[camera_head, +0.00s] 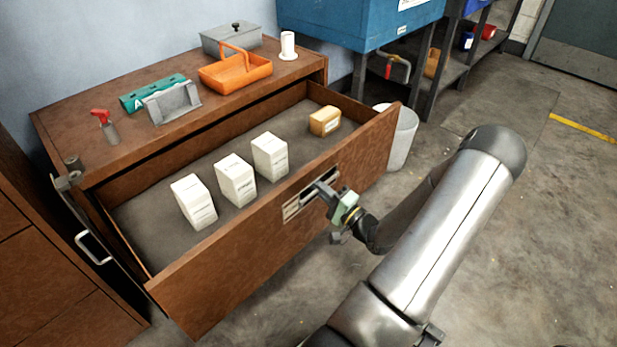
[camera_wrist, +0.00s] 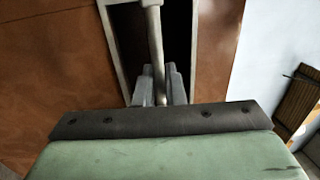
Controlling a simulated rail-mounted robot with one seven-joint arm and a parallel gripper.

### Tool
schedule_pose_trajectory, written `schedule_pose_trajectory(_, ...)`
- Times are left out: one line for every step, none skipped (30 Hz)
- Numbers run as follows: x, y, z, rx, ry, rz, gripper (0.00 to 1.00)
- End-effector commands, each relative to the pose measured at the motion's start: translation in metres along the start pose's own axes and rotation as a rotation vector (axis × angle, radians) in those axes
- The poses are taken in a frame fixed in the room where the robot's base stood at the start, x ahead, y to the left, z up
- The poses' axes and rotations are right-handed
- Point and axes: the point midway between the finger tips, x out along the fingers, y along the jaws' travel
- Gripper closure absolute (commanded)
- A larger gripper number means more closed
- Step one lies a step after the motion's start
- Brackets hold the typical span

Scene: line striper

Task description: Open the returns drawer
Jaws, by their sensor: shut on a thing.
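The wooden drawer (camera_head: 225,250) stands pulled out of the brown cabinet (camera_head: 120,142) in the head view, its inside showing. My gripper (camera_head: 323,188) is at the recessed handle on the drawer front. In the wrist view the handle bar (camera_wrist: 156,45) runs down between the fingers of my gripper (camera_wrist: 160,90), which is shut on it. Inside the drawer several things stand on the grey bottom: white boxes (camera_head: 236,180) in a row and a small tan box (camera_head: 325,121) at the far right. The back of the drawer is hidden under the cabinet top.
A pale bin (camera_head: 402,138) stands just beyond the drawer's right end. Floor at right is clear.

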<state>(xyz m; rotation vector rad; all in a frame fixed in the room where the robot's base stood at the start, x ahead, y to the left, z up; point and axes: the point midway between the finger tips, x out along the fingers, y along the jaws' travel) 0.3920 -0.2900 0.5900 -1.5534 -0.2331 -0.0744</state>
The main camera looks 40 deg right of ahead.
Motion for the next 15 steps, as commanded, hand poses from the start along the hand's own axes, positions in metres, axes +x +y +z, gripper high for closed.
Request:
schedule_pose_trajectory(-0.003, -0.0013, -0.0003, 0.0, 0.001, 0.0, 1.0)
schedule_pose_trajectory(-0.0044, -0.0014, -0.0003, 0.0, 0.001, 0.0, 1.0)
schedule_pose_trajectory(-0.0059, -0.0015, -0.0002, 0.0, 0.001, 0.0, 1.0)
schedule_pose_trajectory(-0.0067, -0.0015, -0.0002, 0.0, 0.0, 0.0, 1.0)
schedule_pose_trajectory(-0.0073, -0.0015, -0.0001, 0.0, 0.0, 0.0, 1.0)
schedule_pose_trajectory(-0.0079, -0.0014, -0.0001, 0.0, 0.0, 0.0, 1.0)
schedule_pose_trajectory(-0.0081, -0.0014, -0.0001, -0.001, 0.0, 0.0, 1.0)
schedule_pose_trajectory(-0.0083, -0.0013, -0.0001, -0.001, 0.0, 0.0, 1.0)
schedule_pose_trajectory(-0.0083, -0.0013, -0.0001, -0.001, 0.0, 0.0, 1.0)
schedule_pose_trajectory(-0.0083, -0.0012, -0.0001, -0.001, 0.0, 0.001, 1.0)
schedule_pose_trajectory(-0.0083, -0.0012, -0.0002, -0.001, 0.0, 0.001, 1.0)
schedule_pose_trajectory(-0.0082, -0.0012, -0.0002, -0.001, 0.0, 0.001, 1.0)
schedule_pose_trajectory(-0.0082, -0.0012, -0.0002, -0.001, 0.0, 0.001, 1.0)
schedule_pose_trajectory(-0.0082, -0.0012, -0.0002, -0.001, 0.0, 0.001, 1.0)
schedule_pose_trajectory(-0.0081, -0.0012, -0.0003, -0.001, 0.0, 0.001, 1.0)
